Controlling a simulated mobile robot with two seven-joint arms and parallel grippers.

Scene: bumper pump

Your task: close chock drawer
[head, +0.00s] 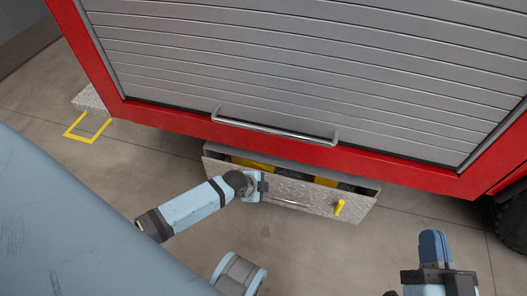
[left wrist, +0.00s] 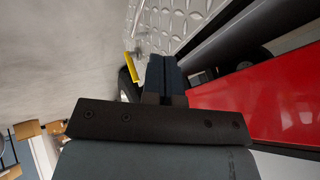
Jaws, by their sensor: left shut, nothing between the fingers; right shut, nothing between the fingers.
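The chock drawer (head: 310,199) sits low under the red vehicle body and stands partly open. Yellow chocks (head: 326,182) show inside, partly hidden by the front. My left gripper (head: 263,187) is at the drawer front, left of its middle. In the left wrist view its fingers (left wrist: 164,78) are shut and empty, close to the diamond plate (left wrist: 170,22); I cannot tell whether they touch. My right gripper (head: 434,249) is shut and empty, right of the drawer and apart from it.
A grey roller shutter (head: 300,75) with a long bar handle (head: 275,129) is above the drawer, framed in red. A wheel (head: 511,218) is at the right. A yellow floor outline (head: 88,126) lies at the left. The concrete floor before the drawer is clear.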

